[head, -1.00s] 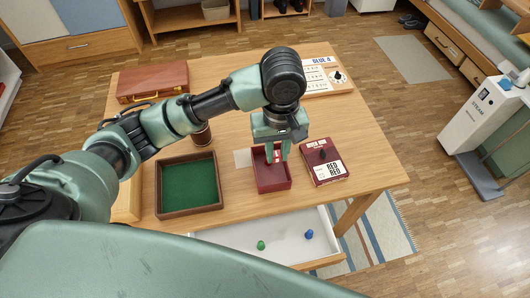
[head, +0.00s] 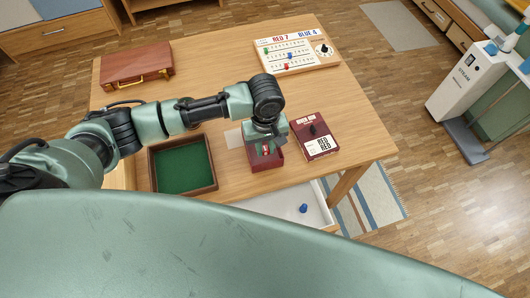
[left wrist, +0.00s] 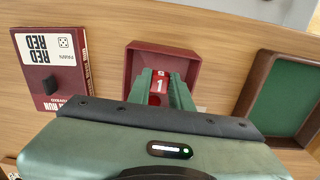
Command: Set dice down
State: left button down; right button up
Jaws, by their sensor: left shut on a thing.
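My left gripper (head: 266,147) is over the small open dark red box (head: 278,164) on the table. In the left wrist view its fingers (left wrist: 159,90) are shut on a small red piece with a white "1" (left wrist: 159,85), which looks like a die. The piece shows inside the outline of the red box (left wrist: 132,62); whether it touches the floor of the box I cannot tell. The gripper hides part of the box in the head view. My right gripper is not in view.
A green-lined wooden tray (head: 182,168) stands left of the red box, a dark red game box (head: 315,136) right of it. A scoreboard (head: 297,52) and briefcase (head: 137,66) stand farther back. The open white drawer (head: 283,207) holds a blue pawn (head: 303,208).

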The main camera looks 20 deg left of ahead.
aim_at(265, 154)
pick_arm(q)
jog(key=shift+f, duration=2.2)
jog(key=c, duration=1.3)
grip_release()
notch_tip(265, 154, up, 12)
jog(key=shift+r+b, duration=0.1)
jog(key=shift+b, duration=0.25)
jog(key=shift+s, duration=0.1)
